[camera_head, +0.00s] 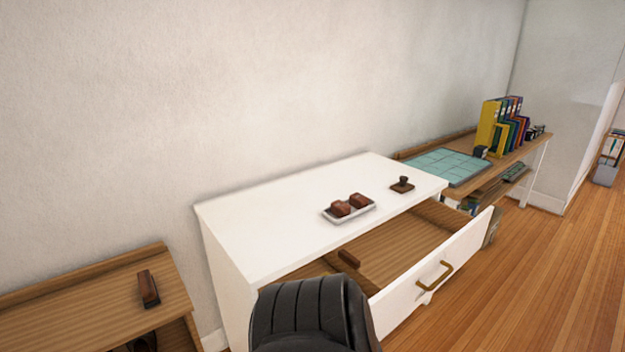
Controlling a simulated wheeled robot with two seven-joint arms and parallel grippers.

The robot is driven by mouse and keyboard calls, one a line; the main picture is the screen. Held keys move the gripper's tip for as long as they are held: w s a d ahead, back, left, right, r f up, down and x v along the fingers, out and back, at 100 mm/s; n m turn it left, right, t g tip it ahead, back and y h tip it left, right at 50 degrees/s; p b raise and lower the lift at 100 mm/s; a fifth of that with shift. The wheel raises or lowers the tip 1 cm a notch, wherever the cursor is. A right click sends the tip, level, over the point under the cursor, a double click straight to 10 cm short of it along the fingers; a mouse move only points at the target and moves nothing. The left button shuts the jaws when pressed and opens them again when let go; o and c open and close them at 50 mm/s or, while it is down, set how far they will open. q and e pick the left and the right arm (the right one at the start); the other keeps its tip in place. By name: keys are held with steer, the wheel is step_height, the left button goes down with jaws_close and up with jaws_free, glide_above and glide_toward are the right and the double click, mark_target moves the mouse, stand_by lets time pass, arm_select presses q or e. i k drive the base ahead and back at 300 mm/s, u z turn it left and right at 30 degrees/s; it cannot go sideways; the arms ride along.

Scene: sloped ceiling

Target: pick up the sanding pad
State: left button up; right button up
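I cannot tell for certain which object is the sanding pad. A brown block with a dark lower side (149,288) lies on the low wooden unit at the left. Two brown blocks (341,208) sit in a small white tray (368,214) on the cabinet top. A small brown item with a dark knob (402,184) stands to the right of the tray. Neither of my grippers shows in this view.
The white cabinet (270,235) has its drawer pulled out, with a brass handle (434,275). A black ribbed shape (312,315) covers part of the drawer. A wooden desk with a teal mat (447,165) and binders (488,125) stands behind. Open floor (540,270) lies right.

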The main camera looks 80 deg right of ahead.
mark_target(401, 186)
steer(key=z, duration=3.4)
